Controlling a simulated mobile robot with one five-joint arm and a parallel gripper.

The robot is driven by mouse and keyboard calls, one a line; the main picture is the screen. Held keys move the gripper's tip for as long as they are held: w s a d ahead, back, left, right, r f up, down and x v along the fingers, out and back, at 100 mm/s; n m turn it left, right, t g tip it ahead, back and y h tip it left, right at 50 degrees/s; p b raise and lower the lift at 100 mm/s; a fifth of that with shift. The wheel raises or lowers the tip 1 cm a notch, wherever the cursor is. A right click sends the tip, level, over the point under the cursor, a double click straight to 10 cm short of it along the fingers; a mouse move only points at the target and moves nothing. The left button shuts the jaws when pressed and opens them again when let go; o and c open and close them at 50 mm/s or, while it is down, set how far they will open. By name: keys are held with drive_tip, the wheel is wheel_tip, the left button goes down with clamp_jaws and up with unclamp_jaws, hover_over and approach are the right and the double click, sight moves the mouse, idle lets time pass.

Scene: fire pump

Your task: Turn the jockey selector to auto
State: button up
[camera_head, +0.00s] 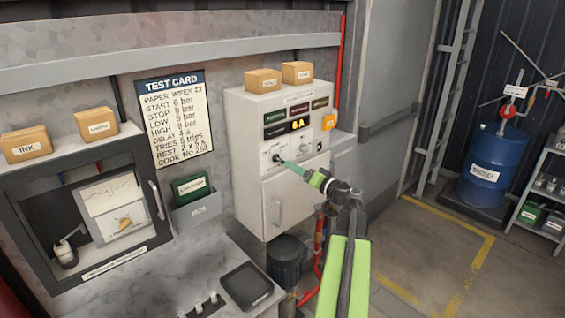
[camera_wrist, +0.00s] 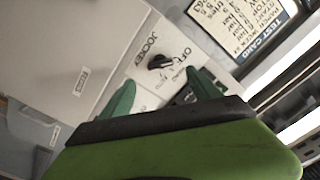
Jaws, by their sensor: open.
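The jockey selector (camera_wrist: 160,62) is a small black knob on a pale plate marked JOCKEY, with OFF printed beside it. Its other position labels are too small or partly covered to read surely. In the head view my gripper (camera_head: 288,165) reaches the panel from the right. I cannot tell whether a finger touches the knob.
Two cardboard boxes (camera_head: 263,80) (camera_head: 297,72) stand on the cabinet. A test card (camera_head: 174,115) hangs to the left.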

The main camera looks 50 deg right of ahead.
sight(281, 161)
drive_tip(key=w, duration=0.8)
drive_tip(key=shift+w+d, duration=0.3)
drive_tip(key=shift+w, duration=0.1)
